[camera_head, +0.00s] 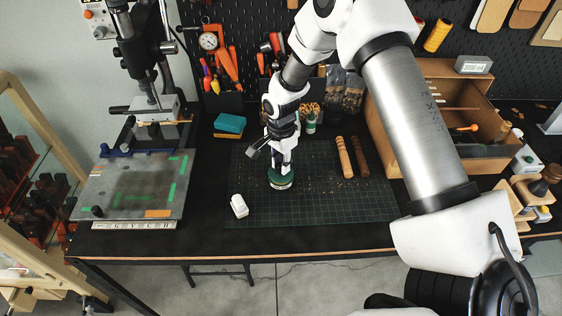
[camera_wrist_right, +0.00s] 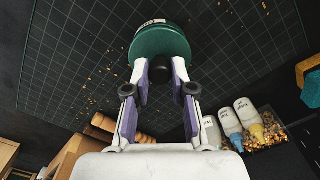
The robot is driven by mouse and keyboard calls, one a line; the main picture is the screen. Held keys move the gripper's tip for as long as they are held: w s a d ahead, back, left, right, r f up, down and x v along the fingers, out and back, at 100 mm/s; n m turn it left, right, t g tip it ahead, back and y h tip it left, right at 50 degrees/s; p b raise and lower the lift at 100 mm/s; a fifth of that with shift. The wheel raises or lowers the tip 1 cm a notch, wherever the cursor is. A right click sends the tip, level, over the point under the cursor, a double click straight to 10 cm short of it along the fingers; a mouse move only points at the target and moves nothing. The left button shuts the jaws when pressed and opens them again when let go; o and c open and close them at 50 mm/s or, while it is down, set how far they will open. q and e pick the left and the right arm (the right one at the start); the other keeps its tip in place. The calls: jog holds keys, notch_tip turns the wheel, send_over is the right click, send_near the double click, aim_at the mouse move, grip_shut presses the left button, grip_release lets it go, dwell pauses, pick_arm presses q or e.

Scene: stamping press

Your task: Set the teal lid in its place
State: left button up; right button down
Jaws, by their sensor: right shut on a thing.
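The teal lid (camera_head: 281,176) is round with a dark knob and is over the green cutting mat in the head view. It also shows in the right wrist view (camera_wrist_right: 160,42), at the far end of the fingers. My right gripper (camera_head: 282,163) points down from above and is shut on the lid's knob. A pale, lettered band shows at the lid's edge, perhaps on something under it. What lies beneath is mostly hidden, and I cannot tell whether the lid is seated. My left gripper is not in view.
A press with a flat plate (camera_head: 95,190) stands at left, and a wooden drawer box (camera_head: 388,125) at right. The mat's front (camera_head: 320,205) is clear.

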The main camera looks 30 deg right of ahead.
jog(key=shift+f, duration=0.55)
jog(key=c, duration=0.9)
grip_release()
notch_tip(320, 180, up, 12)
